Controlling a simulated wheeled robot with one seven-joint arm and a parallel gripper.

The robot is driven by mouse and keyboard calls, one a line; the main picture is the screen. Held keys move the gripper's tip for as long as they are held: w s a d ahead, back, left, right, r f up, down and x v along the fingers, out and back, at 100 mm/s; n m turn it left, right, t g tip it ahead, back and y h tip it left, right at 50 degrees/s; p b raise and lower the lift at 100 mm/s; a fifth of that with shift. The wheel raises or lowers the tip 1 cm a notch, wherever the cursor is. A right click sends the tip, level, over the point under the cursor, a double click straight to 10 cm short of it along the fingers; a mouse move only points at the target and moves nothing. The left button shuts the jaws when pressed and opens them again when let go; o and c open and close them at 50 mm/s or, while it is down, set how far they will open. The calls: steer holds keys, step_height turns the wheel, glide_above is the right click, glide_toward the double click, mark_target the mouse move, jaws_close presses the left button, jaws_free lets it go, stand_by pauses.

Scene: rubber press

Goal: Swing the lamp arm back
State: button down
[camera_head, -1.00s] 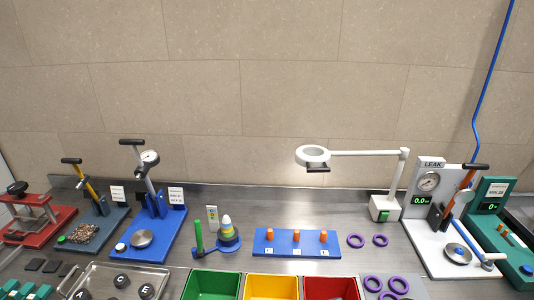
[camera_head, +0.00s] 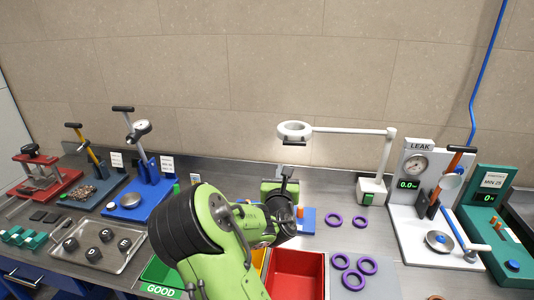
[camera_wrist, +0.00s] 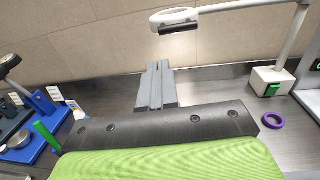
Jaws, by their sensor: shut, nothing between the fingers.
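The white lamp has a ring head (camera_head: 294,130) with a dark handle (camera_head: 293,143) under it, and a horizontal arm (camera_head: 345,130) running right to an upright post. The post stands on a white base (camera_head: 371,189) with a green switch. In the wrist view the lamp head (camera_wrist: 174,16) and its dark handle (camera_wrist: 178,27) are at the top. My gripper (camera_head: 287,172) is below the lamp head, apart from it. Its fingers (camera_wrist: 157,66) are together and empty in the wrist view, pointing up toward the handle.
A red bin (camera_head: 297,262) and purple rings (camera_head: 360,221) lie around my arm. The leak tester (camera_head: 417,200) stands right of the lamp base. Blue (camera_head: 137,197) and red presses stand at left. The space between gripper and lamp head looks clear.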

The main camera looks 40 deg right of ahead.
steer(key=x, duration=1.3)
steer(key=shift+w+d+p, duration=0.3)
steer(key=shift+p, duration=0.15)
steer(key=shift+w, duration=0.1)
